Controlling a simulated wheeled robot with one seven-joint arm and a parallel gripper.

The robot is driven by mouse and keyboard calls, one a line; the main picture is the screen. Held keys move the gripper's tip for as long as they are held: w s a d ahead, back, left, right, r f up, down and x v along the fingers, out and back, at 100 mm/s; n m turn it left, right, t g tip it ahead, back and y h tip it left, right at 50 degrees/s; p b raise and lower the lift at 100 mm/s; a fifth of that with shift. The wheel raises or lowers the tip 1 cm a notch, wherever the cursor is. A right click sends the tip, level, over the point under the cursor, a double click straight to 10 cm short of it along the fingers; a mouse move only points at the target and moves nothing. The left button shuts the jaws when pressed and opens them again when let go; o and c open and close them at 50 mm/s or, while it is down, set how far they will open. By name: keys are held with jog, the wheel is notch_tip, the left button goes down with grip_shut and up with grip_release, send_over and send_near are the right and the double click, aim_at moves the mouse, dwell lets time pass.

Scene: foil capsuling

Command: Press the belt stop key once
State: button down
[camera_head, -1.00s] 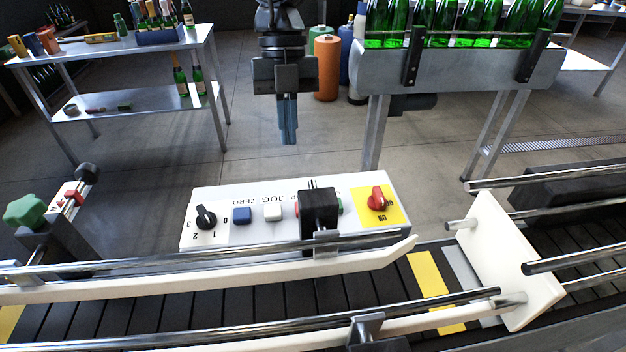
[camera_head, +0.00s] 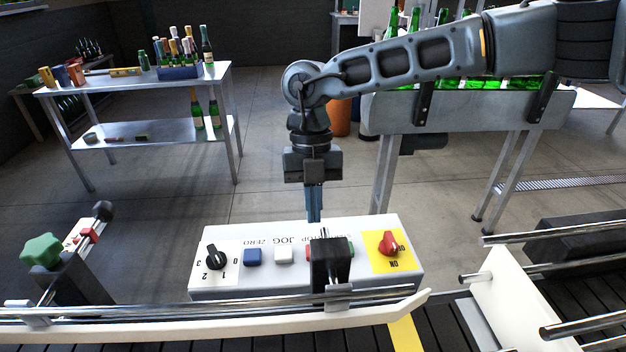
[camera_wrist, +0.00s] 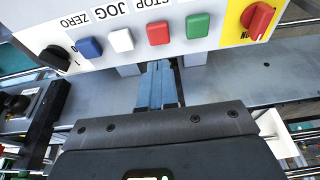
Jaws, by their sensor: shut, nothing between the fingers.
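The control panel (camera_head: 215,285) is a white box with a row of square keys. The red stop key (camera_wrist: 158,34) sits under the STOP label in the wrist view, between the white JOG key (camera_wrist: 121,40) and a green key (camera_wrist: 198,26). In the head view only a red sliver of the stop key (camera_head: 309,249) shows beside a black clamp block (camera_head: 331,262). My gripper (camera_head: 314,217) is shut and empty, its blue fingers pointing down by the panel's far edge. In the wrist view the fingertips (camera_wrist: 160,66) appear just below the stop key; I see no contact with it.
A blue ZERO key (camera_head: 252,257), a black dial (camera_head: 215,257) and a red rotary switch (camera_head: 388,243) share the panel. The conveyor's guide rail (camera_head: 200,327) runs along its near side. The black clamp block stands in front of the keys.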

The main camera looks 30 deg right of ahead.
jog(key=x, duration=0.4)
jog(key=w+p+x, duration=0.1)
jog(key=x, duration=0.1)
jog(key=shift+d+f, duration=0.15)
jog(key=shift+f, duration=0.2)
